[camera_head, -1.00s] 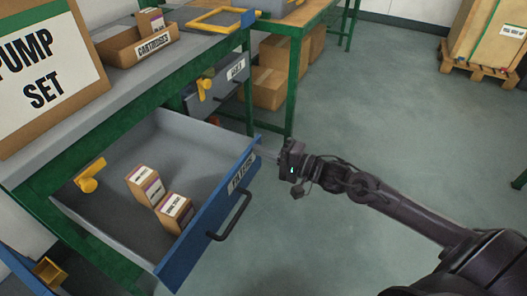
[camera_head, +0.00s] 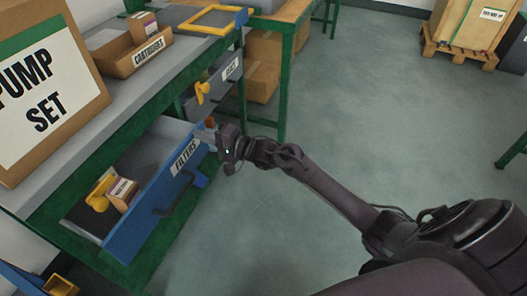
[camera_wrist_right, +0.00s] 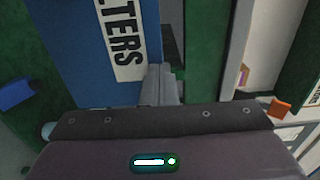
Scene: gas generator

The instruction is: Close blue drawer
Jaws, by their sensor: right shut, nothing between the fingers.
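The blue drawer (camera_head: 155,206), labelled FILTERS, is partly open under the workbench, with its front standing out from the green frame. A dark handle (camera_head: 170,197) is on its front. Inside, a small box (camera_head: 122,192) and a yellow part (camera_head: 99,194) show near the front. My right gripper (camera_head: 208,136) is shut and empty at the upper right end of the drawer front. In the right wrist view, its fingers (camera_wrist_right: 160,86) are at the edge of the blue front beside the label; whether they touch cannot be told. My left gripper is not in view.
A grey drawer (camera_head: 222,84) with a yellow part (camera_head: 203,91) sits behind the blue one. A cartridges tray (camera_head: 140,58) and a pump set box (camera_head: 45,85) stand on the bench. Cardboard boxes (camera_head: 263,68) are under the far table.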

